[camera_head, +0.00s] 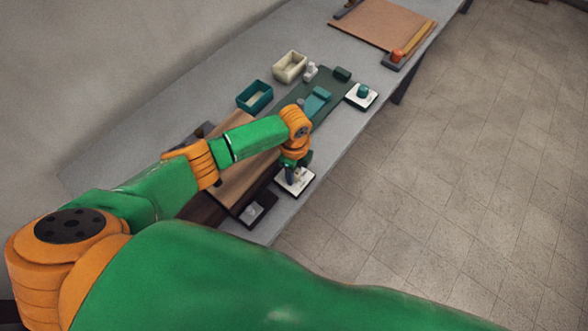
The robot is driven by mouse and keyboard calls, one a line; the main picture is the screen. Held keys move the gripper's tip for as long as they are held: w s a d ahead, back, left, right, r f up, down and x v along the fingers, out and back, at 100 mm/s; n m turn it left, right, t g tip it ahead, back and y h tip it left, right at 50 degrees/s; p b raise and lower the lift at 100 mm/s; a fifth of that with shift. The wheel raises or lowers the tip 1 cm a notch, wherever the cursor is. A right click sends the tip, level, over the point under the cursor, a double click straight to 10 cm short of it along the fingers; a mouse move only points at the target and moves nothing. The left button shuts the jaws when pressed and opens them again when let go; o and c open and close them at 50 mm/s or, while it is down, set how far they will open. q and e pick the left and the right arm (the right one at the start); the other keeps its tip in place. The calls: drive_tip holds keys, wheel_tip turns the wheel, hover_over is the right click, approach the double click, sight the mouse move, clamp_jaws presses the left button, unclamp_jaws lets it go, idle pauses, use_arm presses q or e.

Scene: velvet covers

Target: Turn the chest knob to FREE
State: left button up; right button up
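My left arm reaches in from the left, and its gripper (291,178) points down over a small white plate (304,183) at the table's front edge. The gripper covers most of that plate's middle, so a knob there and any lettering cannot be made out. I cannot tell whether the fingers are open, shut or touching anything. A brown wooden chest-like piece (236,186) lies behind it, partly hidden by my arm. My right gripper is not in view.
On the grey table (220,85) stand a teal bin (254,97), a cream bin (290,66) and a dark green mat (329,92). A white plate with a teal knob (363,91) sits at the front edge. A brown board (384,24) with an orange-knobbed block (396,57) lies farther off. Floor at right is clear.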

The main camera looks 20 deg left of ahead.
use_arm(q)
drive_tip(key=shift+o, duration=0.8)
drive_tip(key=shift+d, duration=0.1)
drive_tip(key=shift+r, duration=0.1)
wheel_tip(320, 180, up, 7)
